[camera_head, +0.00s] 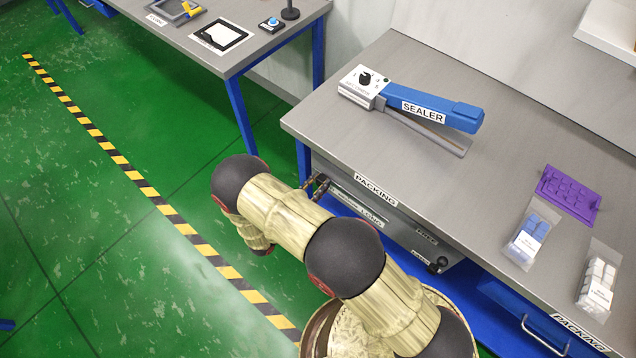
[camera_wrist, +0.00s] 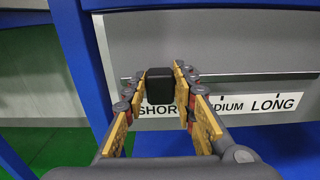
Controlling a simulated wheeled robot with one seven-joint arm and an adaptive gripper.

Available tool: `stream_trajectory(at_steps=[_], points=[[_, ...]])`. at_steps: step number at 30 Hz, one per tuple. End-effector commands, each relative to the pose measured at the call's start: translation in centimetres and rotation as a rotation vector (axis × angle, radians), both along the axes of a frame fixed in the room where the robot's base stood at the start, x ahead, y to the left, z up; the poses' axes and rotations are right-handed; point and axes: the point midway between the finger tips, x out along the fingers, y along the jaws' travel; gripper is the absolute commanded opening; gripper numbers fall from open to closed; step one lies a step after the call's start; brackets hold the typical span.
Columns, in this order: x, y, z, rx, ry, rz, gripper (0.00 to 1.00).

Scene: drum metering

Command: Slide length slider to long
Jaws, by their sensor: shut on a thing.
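The length slider is a black knob (camera_wrist: 160,86) in the wrist view, at the left end of its slot, above the word SHORT. A white scale strip (camera_wrist: 232,106) below the slot reads SHORT, MEDIUM and LONG from left to right, with the start of MEDIUM partly hidden. My gripper (camera_wrist: 160,90) has its two fingers on either side of the knob and is shut on it. In the head view my gripper (camera_head: 318,184) is at the left part of the grey machine front (camera_head: 375,216) under the bench; the knob is hidden there.
A blue post (camera_wrist: 82,60) stands just left of the slot. The packing bench (camera_head: 330,110) overhangs the panel and carries a blue sealer (camera_head: 430,108), a purple tray (camera_head: 568,194) and bags. A second dark knob (camera_head: 438,265) is on the panel's lower right.

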Motion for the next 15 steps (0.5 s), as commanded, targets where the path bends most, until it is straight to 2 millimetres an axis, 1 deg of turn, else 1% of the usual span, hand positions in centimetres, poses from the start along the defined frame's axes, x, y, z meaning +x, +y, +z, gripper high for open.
stream_trajectory(at_steps=[11,15], points=[[0.01,0.02,-0.01,0.0,0.0,0.0,0.0],[-0.3,-0.31,0.05,0.0,0.0,0.0,0.0]])
